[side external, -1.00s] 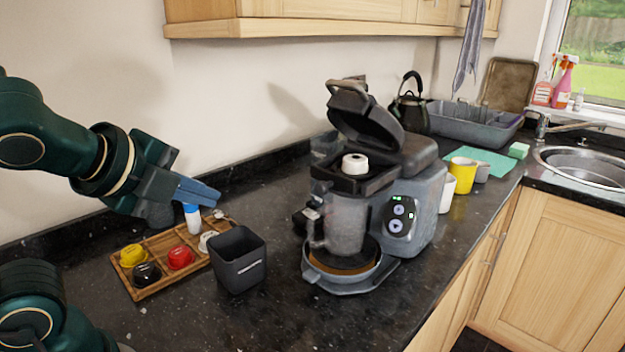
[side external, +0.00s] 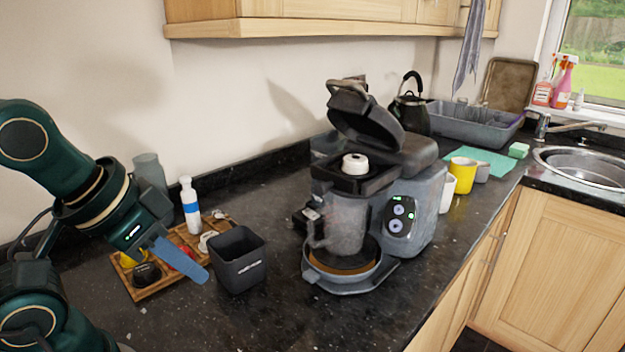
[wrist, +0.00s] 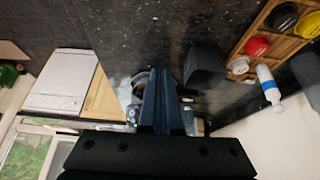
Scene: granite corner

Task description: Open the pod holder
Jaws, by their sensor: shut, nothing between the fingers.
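The coffee machine (side external: 420,205) stands mid-counter with its dark lid (side external: 362,115) raised and tilted back. Below the lid, the pod holder (side external: 350,180) is uncovered, with a round white pod (side external: 355,163) in it. My gripper (side external: 203,276) is at the left, over the front of the pod tray, well away from the machine. Its blue fingers are together and empty, pointing down and right. In the wrist view the shut fingers (wrist: 161,78) hide much of the machine.
A wooden tray (side external: 146,293) holds several pods, partly behind my gripper. A dark open bin (side external: 238,260) stands just right of my fingertips. A white bottle with a blue band (side external: 190,205) stands behind. Yellow and white cups (side external: 462,175) are right of the machine. The front counter is clear.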

